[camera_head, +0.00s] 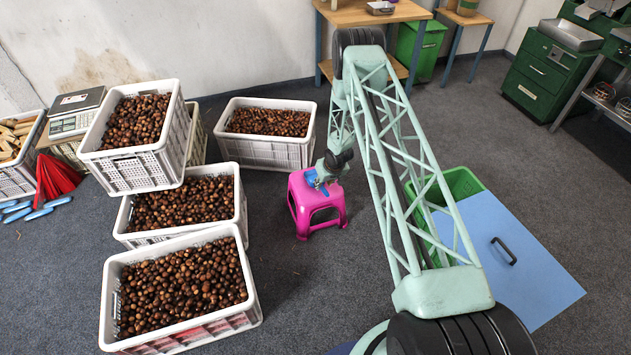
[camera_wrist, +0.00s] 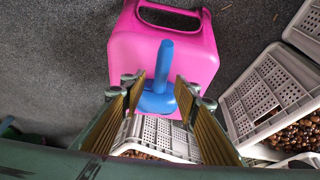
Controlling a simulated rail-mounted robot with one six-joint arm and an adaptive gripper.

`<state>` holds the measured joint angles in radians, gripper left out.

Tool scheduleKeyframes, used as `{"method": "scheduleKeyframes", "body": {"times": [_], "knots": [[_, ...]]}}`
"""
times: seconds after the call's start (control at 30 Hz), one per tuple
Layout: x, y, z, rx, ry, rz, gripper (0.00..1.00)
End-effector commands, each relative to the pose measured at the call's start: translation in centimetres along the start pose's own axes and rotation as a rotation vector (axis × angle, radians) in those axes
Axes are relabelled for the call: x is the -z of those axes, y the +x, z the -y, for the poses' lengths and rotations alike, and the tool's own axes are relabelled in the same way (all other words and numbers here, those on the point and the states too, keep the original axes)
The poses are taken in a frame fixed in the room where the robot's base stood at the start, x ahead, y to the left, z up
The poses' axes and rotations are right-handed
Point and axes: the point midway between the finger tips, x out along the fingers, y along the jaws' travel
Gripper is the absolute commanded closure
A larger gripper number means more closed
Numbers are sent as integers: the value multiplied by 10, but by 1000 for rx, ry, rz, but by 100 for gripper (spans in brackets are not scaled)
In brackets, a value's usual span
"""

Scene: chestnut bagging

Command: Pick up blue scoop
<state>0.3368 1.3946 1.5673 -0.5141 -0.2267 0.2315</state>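The blue scoop (camera_wrist: 164,62) rests on the pink stool (camera_wrist: 205,55) in the wrist view, its handle pointing up the picture. My gripper (camera_wrist: 159,88) is open, with its ribbed fingers to the left and right of the scoop's lower part. Gaps show between the fingers and the handle; I cannot tell whether the fingertips touch the lower part. In the head view, my gripper (camera_head: 321,184) is low over the pink stool (camera_head: 327,220). Only a bit of the blue scoop (camera_head: 311,177) shows there; the arm hides the rest.
White crates of chestnuts stand left of the stool, including a near crate (camera_head: 112,310) and one behind it (camera_head: 300,148). A green crate (camera_head: 466,183) and a blue board (camera_head: 540,275) lie to the right. A wooden table (camera_head: 345,17) stands behind. Grey floor is free around the stool.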

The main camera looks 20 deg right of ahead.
Motion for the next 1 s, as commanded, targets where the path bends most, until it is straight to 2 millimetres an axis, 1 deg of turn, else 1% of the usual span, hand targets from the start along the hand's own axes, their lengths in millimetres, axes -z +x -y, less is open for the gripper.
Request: {"method": "scheduleKeyframes", "body": {"times": [0.17,0.5,0.6,0.73,1.0], "knots": [[-1,8,1,0,-1,1,72],[-1,42,2,0,0,0,72],[-2,49,2,0,-1,0,72],[0,52,2,0,0,0,72],[0,52,2,0,0,0,72]]}}
